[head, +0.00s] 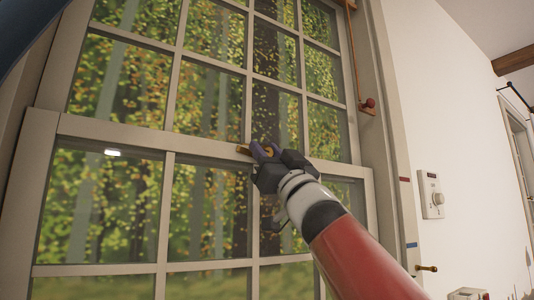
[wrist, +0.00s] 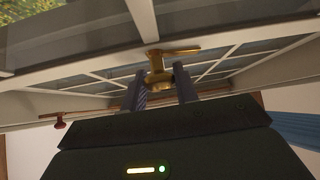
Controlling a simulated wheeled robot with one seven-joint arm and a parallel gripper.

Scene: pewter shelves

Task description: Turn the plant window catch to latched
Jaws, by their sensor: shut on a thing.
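The plant window (head: 110,130) fills the left and middle of the head view, with trees behind its panes. Its brass catch (wrist: 157,72) shows in the wrist view as a round body with a thin lever pointing right, at the window's meeting rail. In the head view a bit of the catch (head: 244,149) shows at the left of my fingers. My gripper (head: 264,150) is at the rail, shut on the catch. In the wrist view its two dark fingers (wrist: 160,88) stand on either side of the brass body. The fingers hide part of the catch.
A brown rod with a dark red knob (head: 368,103) runs down the right window frame. A white wall box with a dial (head: 431,195) is on the wall to the right. A small wooden peg (head: 427,268) sticks out below it.

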